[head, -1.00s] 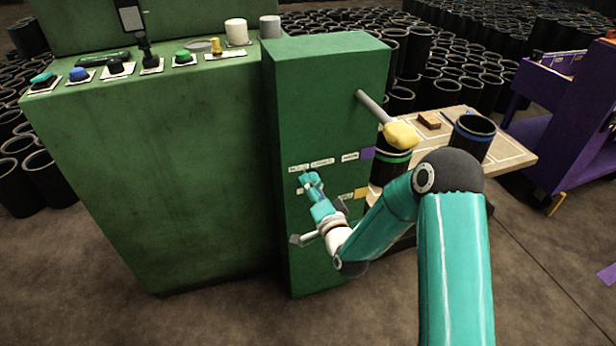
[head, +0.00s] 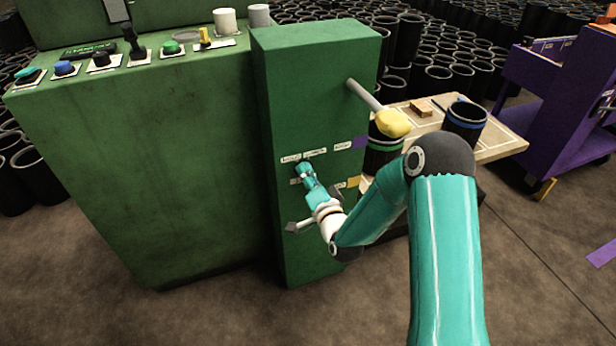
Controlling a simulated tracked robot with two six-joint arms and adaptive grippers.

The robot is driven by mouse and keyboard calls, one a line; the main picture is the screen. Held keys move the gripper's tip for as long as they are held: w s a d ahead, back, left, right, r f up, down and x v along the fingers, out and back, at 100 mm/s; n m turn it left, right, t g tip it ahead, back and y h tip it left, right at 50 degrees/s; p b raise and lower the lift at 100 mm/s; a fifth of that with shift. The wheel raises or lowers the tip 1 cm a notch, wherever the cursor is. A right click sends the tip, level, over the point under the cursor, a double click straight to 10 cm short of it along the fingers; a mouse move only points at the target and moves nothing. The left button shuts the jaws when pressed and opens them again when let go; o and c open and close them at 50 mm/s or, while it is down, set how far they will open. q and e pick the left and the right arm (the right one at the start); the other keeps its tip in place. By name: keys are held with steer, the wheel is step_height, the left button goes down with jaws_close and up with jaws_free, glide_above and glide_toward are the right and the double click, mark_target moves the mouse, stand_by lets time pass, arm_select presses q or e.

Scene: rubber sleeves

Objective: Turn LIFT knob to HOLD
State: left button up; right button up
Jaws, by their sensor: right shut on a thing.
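The green control column (head: 300,85) stands in the middle of the head view. A row of small white labels (head: 315,153) runs across its front face, too small to read. My right gripper (head: 302,169) is at this face, just below the labels at the left end of the row. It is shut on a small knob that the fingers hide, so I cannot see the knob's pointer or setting. My left gripper is not in view.
A grey lever with a yellow knob (head: 393,123) sticks out of the column above my right forearm. A grey handle (head: 298,226) sits below the gripper. A wooden table (head: 500,142) with black sleeves stands right; a green console (head: 140,170) stands left.

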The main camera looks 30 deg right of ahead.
steer(key=shift+f+n+b, duration=0.2)
steer(key=shift+n+b, duration=5.8)
steer(key=shift+b, duration=0.55)
steer(key=o, duration=1.1)
steer(key=shift+r, duration=0.1)
steer(key=shift+o, duration=0.2)
steer(key=v, duration=0.7)
steer(key=shift+s, duration=0.3)
